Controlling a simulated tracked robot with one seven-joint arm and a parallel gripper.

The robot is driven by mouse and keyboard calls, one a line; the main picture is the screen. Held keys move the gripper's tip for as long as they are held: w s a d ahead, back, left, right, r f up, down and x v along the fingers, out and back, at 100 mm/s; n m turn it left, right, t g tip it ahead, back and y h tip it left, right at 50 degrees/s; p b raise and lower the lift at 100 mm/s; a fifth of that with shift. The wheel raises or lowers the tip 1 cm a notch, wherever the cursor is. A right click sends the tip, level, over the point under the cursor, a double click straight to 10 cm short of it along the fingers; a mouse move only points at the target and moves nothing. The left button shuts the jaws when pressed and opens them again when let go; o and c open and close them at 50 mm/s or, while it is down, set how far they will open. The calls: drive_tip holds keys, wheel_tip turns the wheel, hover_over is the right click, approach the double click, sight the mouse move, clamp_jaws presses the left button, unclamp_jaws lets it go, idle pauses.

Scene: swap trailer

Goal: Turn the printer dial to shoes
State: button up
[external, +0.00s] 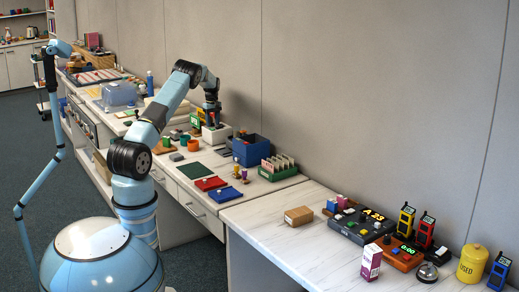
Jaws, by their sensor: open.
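My gripper (212,120) is at the end of my arm, reaching over the middle of the long counter by the wall. It points down, just above a small white box-shaped device (217,138). That device may be the printer, but its dial and any markings are too small or hidden behind my gripper to make out. The fingers are dark and small in this view, apart from each other. I cannot tell whether they touch anything on the device.
A blue bin (250,150) and a green card rack (277,171) stand right of the white device. Red (210,184) and blue (222,194) pads lie in front. A nearer white table (262,222) holds a brown box (298,216), a dark device (361,224) and a yellow canister (472,263).

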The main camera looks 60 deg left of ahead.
clamp_jaws()
idle(0.3)
drive_tip(key=shift+m, duration=0.3)
drive_tip(key=m, duration=0.9)
idle(0.6)
unclamp_jaws()
